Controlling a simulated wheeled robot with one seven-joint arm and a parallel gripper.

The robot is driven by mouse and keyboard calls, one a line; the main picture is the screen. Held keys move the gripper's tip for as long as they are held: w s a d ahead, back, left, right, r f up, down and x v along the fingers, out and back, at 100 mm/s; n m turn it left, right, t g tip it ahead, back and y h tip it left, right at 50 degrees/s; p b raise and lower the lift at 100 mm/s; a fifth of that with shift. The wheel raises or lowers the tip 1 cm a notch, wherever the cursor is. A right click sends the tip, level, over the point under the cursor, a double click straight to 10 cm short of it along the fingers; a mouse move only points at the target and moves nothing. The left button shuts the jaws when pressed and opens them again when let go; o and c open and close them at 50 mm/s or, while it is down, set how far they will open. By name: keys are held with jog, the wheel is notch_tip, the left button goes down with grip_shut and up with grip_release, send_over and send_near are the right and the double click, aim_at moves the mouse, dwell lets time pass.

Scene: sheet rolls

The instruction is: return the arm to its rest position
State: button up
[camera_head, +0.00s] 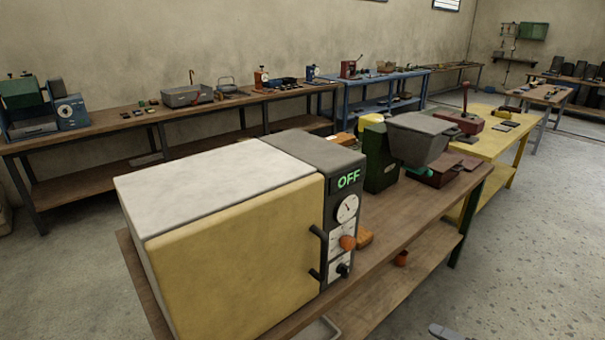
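No gripper of mine can be made out in the head view. A small dark grey shape shows at the bottom edge, right of the middle, and a pale curved edge shows below the near bench. Both are cut off by the frame, and I cannot tell whether they are parts of my arm. Nothing held is visible.
A cream oven (230,250) reading OFF, door shut, fills the front of a wooden bench (400,250). A green machine with a grey hopper (420,138) stands behind it. A yellow bench (490,140) adjoins. Floor (540,260) at right is clear.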

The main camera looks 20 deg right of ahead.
jog(key=w+a+r+n+g+h+p, duration=0.1)
jog(key=w+a+r+n+g, duration=0.25)
jog(key=a+r+g, duration=0.4)
jog(key=w+a+r+n+g+h+p, duration=0.1)
jog(key=w+a+r+n+g+p, duration=0.3)
jog(key=a, duration=0.7)
jog(key=s+a+r+n+t+h, duration=0.2)
jog(key=s+a+r+n+h, duration=0.3)
jog(key=s+a+r, duration=0.5)
jog(key=s+r, duration=0.3)
jog(key=s, duration=0.2)
jog(key=shift+a+r, duration=0.4)
jog(key=shift+n, duration=0.25)
